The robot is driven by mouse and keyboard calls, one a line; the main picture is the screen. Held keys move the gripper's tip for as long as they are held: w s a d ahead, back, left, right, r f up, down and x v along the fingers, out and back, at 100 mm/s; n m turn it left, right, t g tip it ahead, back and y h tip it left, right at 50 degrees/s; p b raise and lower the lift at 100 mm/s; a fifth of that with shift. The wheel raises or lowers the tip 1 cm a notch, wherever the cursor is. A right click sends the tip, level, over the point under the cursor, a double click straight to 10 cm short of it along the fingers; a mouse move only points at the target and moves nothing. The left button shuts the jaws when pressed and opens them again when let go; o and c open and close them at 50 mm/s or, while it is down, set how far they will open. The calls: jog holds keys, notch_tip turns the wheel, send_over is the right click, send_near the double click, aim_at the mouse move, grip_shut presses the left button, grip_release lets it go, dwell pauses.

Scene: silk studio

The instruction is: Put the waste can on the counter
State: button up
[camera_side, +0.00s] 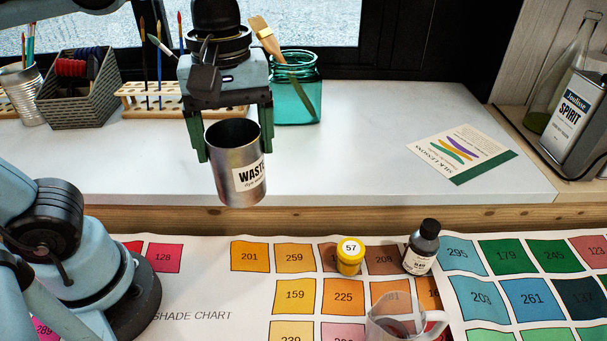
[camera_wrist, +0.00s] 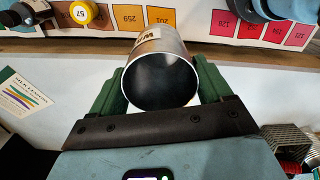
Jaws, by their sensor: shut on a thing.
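The waste can (camera_side: 222,185) is a silver metal can with an open top and a white label reading "WASTE". My gripper (camera_side: 233,140) has its green fingers shut on the can's two sides. The can is upright or nearly so in the side view, in front of the white counter (camera_side: 370,150) and overlapping its front edge; I cannot tell the exact gap beneath it. In the wrist view the can (camera_wrist: 162,75) sits between the green fingers (camera_wrist: 162,95), its mouth facing the camera and its inside dark.
On the counter stand a brush rack (camera_side: 170,100), a grey basket (camera_side: 80,95), a teal jar (camera_side: 296,95) and a card (camera_side: 462,153). A spirit tin (camera_side: 572,125) is at right. Below lie the shade chart (camera_side: 220,300), a yellow pot (camera_side: 350,257), a dark bottle (camera_side: 422,248) and a clear jug (camera_side: 400,318). The counter's middle is clear.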

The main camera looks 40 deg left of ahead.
jog(key=a+r+n, duration=0.2)
jog(key=a+n, duration=0.2)
jog(key=a, duration=0.5)
jog(key=a+r+n, duration=0.3)
jog(key=a+n, duration=0.1)
jog(key=a, duration=0.4)
jog(key=shift+s+a+f, duration=0.5)
jog(key=shift+a+f, duration=1.4)
jog(key=shift+a, duration=0.05)
jog(key=shift+s+a+f, duration=0.5)
jog(key=shift+a+f, duration=1.45)
jog(key=shift+s+a+f, duration=0.5)
jog(key=shift+a+f, duration=1.4)
jog(key=shift+a, duration=0.05)
jog(key=shift+f, duration=0.1)
jog(key=o, duration=1.8)
